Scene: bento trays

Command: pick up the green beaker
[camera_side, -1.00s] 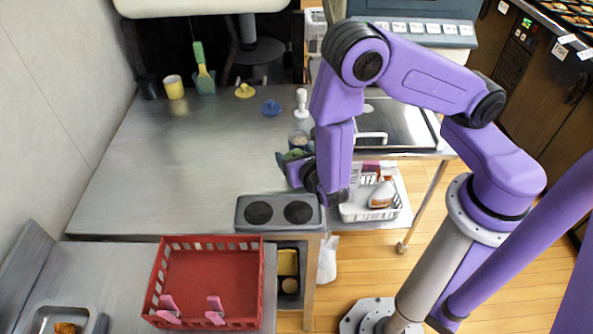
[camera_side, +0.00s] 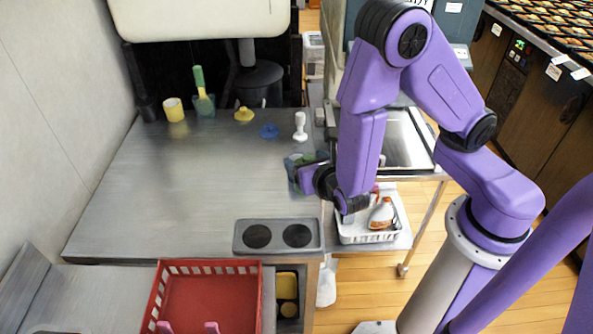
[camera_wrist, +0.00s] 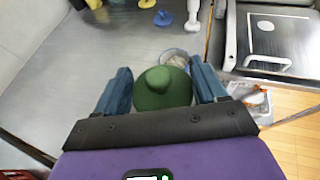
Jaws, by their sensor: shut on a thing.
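The green beaker (camera_wrist: 163,92) is between my two blue fingers in the wrist view, touching or nearly touching both. My gripper (camera_wrist: 160,72) is shut on it. In the side view my gripper (camera_side: 303,170) is over the right part of the steel counter, near its right edge. There the beaker is mostly hidden by the fingers and wrist. I cannot tell how high its base is above the counter. A round container with pale contents (camera_wrist: 175,55) shows just beyond the beaker in the wrist view.
A white bottle-like object (camera_side: 300,126) stands just behind my gripper. A blue object (camera_side: 269,131), a yellow object (camera_side: 244,115) and a yellow cup (camera_side: 173,109) stand farther back. A grey two-hole block (camera_side: 278,236) and red basket (camera_side: 206,266) are in front. The counter's left is clear.

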